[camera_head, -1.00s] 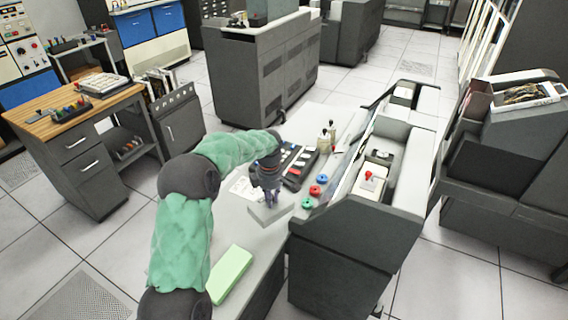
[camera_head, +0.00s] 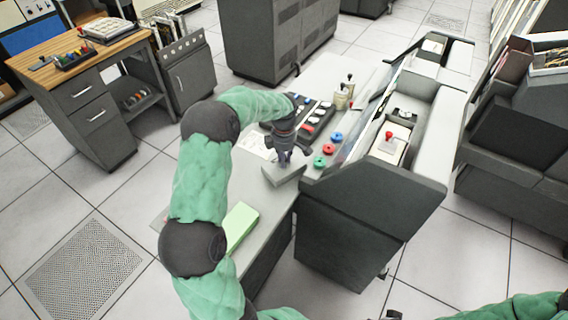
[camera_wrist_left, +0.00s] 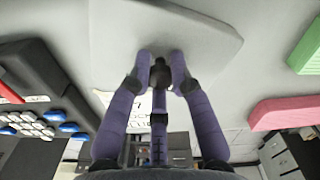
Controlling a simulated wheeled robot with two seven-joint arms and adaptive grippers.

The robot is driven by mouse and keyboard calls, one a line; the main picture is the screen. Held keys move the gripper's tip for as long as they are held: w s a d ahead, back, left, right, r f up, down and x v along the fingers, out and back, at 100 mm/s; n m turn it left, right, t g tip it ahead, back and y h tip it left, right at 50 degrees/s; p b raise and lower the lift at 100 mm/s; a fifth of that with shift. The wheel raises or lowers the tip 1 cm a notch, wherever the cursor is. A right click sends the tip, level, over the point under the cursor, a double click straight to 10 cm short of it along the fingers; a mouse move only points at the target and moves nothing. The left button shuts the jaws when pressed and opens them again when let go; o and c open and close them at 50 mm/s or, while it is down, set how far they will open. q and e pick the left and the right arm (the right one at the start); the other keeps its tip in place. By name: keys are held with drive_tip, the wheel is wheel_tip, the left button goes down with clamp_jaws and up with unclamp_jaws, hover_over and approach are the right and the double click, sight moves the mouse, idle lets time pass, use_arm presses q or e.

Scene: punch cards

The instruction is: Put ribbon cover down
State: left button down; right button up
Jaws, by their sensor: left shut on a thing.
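The ribbon cover appears to be a light grey flat plate (camera_head: 284,177) in the head view, near the front edge of the grey desk, left of the dark machine. In the wrist view its broad face (camera_wrist_left: 200,32) fills the top middle, with a small dark knob (camera_wrist_left: 160,74) on it. My left gripper (camera_head: 286,157) is shut on this knob, and its purple fingers (camera_wrist_left: 160,65) close from both sides. I cannot tell whether the plate touches the desk. My right gripper (camera_head: 392,314) only just shows at the bottom edge, too cut off to read.
Green, red and blue spools (camera_head: 328,149) lie right of the cover. A keyboard panel (camera_head: 317,120) and paper (camera_head: 256,143) lie behind it. A pale green block (camera_head: 240,226) lies nearer. The dark machine (camera_head: 375,200) stands close on the right.

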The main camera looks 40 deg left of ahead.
use_arm(q)
drive_tip(key=shift+f, duration=0.9)
drive_tip(key=shift+r, duration=0.1)
drive_tip(key=c, duration=1.6)
unclamp_jaws()
drive_tip(key=shift+f, duration=0.2)
drive_tip(key=o, duration=0.5)
drive_tip(key=shift+r, duration=0.1)
wheel_tip(320, 180, up, 12)
drive_tip(key=p, duration=0.4)
drive_tip(key=shift+r, duration=0.1)
